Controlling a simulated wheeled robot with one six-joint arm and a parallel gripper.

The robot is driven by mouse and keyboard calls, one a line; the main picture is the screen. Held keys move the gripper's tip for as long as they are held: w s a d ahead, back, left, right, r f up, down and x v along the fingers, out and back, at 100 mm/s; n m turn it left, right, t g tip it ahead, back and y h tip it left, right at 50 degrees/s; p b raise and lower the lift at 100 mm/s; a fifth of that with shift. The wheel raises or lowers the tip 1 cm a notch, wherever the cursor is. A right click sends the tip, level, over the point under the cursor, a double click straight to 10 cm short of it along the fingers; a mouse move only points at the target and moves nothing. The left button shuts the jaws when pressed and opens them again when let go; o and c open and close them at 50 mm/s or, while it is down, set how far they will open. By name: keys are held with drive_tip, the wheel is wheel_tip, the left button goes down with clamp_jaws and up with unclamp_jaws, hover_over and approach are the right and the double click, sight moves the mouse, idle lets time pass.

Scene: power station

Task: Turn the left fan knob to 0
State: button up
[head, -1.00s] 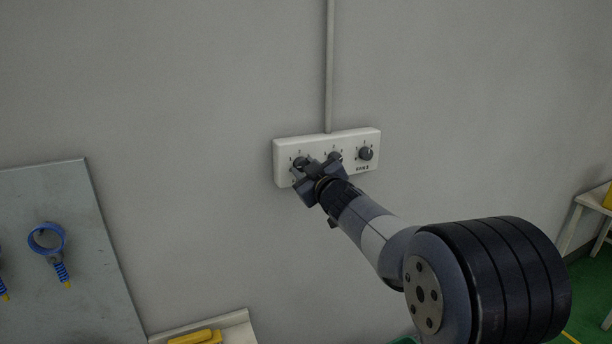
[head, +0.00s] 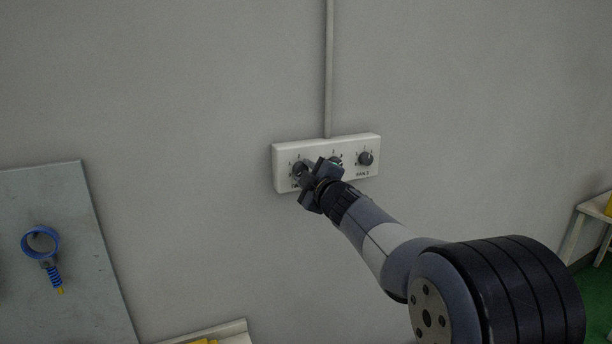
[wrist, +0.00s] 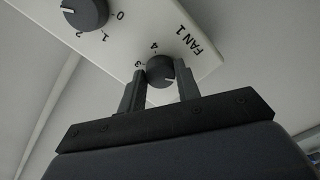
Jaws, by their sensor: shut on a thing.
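The white fan panel (head: 345,145) is on the grey wall in the head view, with three dark round knobs in a row. The left fan knob (head: 299,168) is at its left end, partly behind my gripper. In the wrist view this knob (wrist: 160,70) sits between my two fingers, by the printed 3 and 4 and the label FAN 1. A short white mark shows on its lower right there. My gripper (wrist: 160,88) is shut on it, fingers on either side. In the head view my gripper (head: 307,175) covers part of the panel's lower left.
The middle knob (head: 335,160) is close beside my gripper; a neighbouring knob (wrist: 84,12) with 0, 1 and 2 shows in the wrist view. A vertical conduit (head: 329,70) meets the panel's top. A board (head: 62,260) stands lower left.

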idle(0.3)
drive_tip(key=o, duration=1)
drive_tip(key=shift+c, duration=0.2)
drive_tip(key=shift+s, duration=0.1)
drive_tip(key=b+v, duration=0.1)
drive_tip(key=v, duration=0.9)
drive_tip(key=shift+s+d, duration=0.15)
drive_tip(key=shift+s, duration=0.2)
drive_tip(key=shift+w, duration=0.1)
drive_tip(key=p+x, duration=0.1)
drive_tip(key=x, duration=0.9)
drive_tip(key=shift+w, duration=0.35)
drive_tip(key=shift+s, duration=0.15)
